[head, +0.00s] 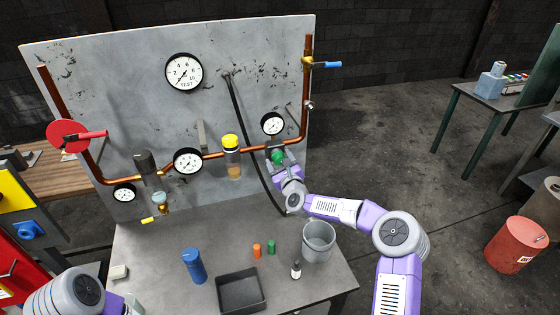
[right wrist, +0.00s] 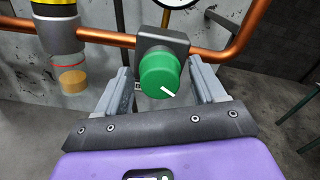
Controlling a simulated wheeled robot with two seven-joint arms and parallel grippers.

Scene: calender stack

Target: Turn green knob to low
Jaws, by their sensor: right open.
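The green knob (right wrist: 160,76) sits on a dark square valve body (right wrist: 163,41) on the copper pipe. A white pointer mark on its face points to the lower right in the right wrist view. In the head view the knob (head: 277,158) shows just above my right gripper (head: 280,166). In the right wrist view my right gripper (right wrist: 160,88) is open, with one finger on each side of the knob and visible gaps between. No low marking can be made out. My left arm (head: 70,295) shows at the lower left; its gripper is not clearly visible.
Copper pipe (head: 215,154) with gauges runs across the grey panel (head: 130,80). A yellow-capped filter (head: 231,150) is left of the knob. A black hose (head: 245,125) hangs close by. The table holds a grey bucket (head: 319,240), a black tray (head: 222,298) and a blue bottle (head: 194,266).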

